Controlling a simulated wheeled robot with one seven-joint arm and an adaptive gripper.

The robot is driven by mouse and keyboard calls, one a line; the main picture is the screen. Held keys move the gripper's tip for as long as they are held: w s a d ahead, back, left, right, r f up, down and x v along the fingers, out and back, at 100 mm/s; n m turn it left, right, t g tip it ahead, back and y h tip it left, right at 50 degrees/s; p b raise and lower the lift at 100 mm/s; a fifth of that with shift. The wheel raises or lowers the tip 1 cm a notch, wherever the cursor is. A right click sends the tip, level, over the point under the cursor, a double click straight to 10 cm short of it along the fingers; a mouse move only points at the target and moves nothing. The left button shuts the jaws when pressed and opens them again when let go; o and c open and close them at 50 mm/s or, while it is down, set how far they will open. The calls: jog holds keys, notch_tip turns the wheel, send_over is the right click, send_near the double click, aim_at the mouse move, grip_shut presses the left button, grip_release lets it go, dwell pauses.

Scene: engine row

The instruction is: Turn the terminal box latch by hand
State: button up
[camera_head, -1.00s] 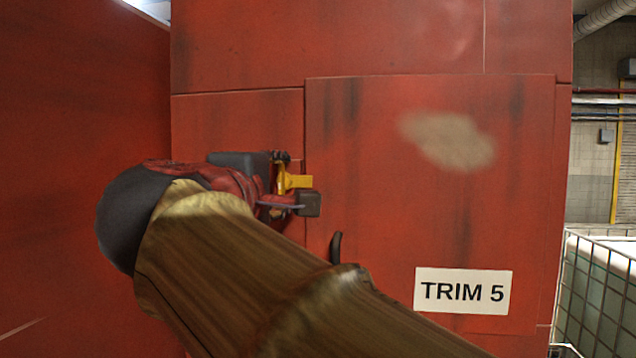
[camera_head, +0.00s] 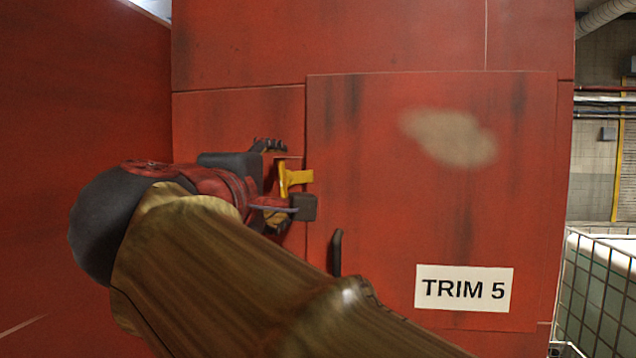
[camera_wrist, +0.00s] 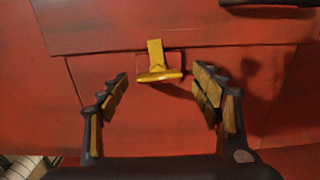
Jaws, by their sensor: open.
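The yellow latch (camera_head: 294,178) sits at the left edge of the red door panel labelled TRIM 5. In the wrist view the latch (camera_wrist: 158,66) shows as a T shape, with a stem crossing the panel seam and a wider bar at its end. My gripper (camera_head: 285,178) is beside the latch in the head view, partly hidden by my own arm. In the wrist view my gripper (camera_wrist: 163,82) is open, with one finger on each side of the latch and clear gaps to both. Nothing is held.
A dark door handle (camera_head: 337,252) is on the red door panel (camera_head: 400,210), below the latch; it also shows in the wrist view (camera_wrist: 268,6). A red wall (camera_head: 80,90) stands close on the left. A wire cage (camera_head: 595,290) is at the right.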

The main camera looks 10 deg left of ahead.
jog(key=s, duration=1)
jog(key=shift+a, duration=0.4)
jog(key=shift+s+f, duration=0.1)
jog(key=shift+c, duration=0.2)
